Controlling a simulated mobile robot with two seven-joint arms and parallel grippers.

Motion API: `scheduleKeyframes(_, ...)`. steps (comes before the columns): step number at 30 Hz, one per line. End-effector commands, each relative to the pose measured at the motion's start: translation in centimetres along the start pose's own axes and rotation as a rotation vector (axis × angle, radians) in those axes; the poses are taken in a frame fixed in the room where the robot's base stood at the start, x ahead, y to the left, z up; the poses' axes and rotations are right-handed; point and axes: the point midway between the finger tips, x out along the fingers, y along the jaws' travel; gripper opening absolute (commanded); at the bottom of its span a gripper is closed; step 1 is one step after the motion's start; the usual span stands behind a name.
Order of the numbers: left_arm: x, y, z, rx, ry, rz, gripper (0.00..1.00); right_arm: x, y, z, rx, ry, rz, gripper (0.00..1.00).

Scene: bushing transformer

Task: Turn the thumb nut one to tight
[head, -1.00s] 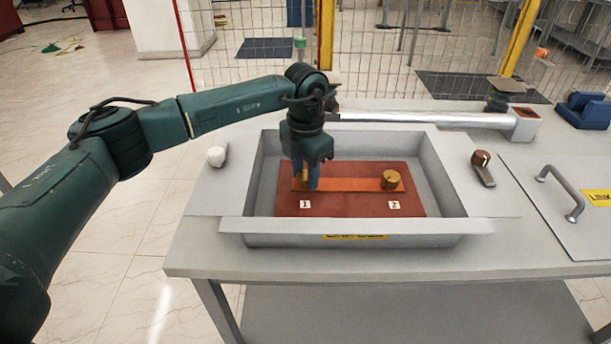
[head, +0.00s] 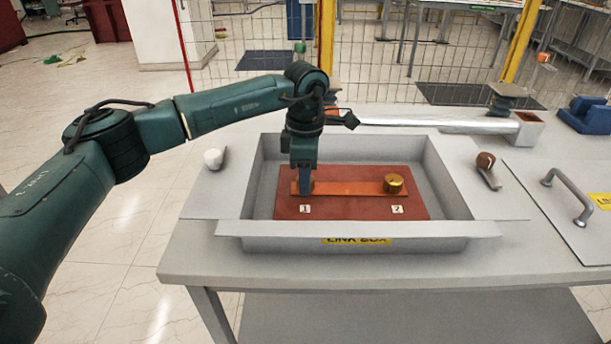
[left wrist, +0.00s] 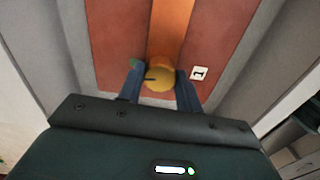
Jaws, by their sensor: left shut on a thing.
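Thumb nut one is a brass knob (left wrist: 160,78) by the label 1 (left wrist: 199,73), on the left end of an orange copper bar (head: 345,188). In the head view the gripper mostly hides it. My left gripper (head: 305,188) points down over it, its two blue fingers shut on the nut's sides, as the left wrist view (left wrist: 160,90) shows. A dark mark shows on the nut's top. Thumb nut two (head: 393,183), also brass, sits at the bar's right end by the label 2. My right gripper is not in view.
The bar lies on a red-brown board (head: 350,208) inside a grey box (head: 470,229) with raised walls. A white-knobbed piece (head: 213,158) stands left, a brown-knobbed one (head: 485,161) right. A grey lid with a handle (head: 566,195) lies further right.

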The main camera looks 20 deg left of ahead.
Motion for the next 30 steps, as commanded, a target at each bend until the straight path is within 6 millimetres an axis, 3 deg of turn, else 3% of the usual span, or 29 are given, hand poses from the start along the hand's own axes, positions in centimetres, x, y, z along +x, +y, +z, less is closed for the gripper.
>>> scheduleKeyframes(18, -0.17, 0.07, 0.06, 0.038, -0.004, 0.003, 0.12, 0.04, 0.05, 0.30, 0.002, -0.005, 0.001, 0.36)
scheduleKeyframes(19, -0.17, 0.07, 0.05, 0.038, -0.004, 0.003, 0.37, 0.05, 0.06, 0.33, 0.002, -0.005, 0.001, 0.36)
scheduleKeyframes(26, -0.08, 0.04, 0.03, 0.037, -0.002, 0.002, 0.56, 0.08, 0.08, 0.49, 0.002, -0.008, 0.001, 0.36)
scheduleKeyframes(30, -0.05, 0.02, 0.02, 0.037, -0.001, 0.001, 0.57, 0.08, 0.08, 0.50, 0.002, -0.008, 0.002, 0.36)
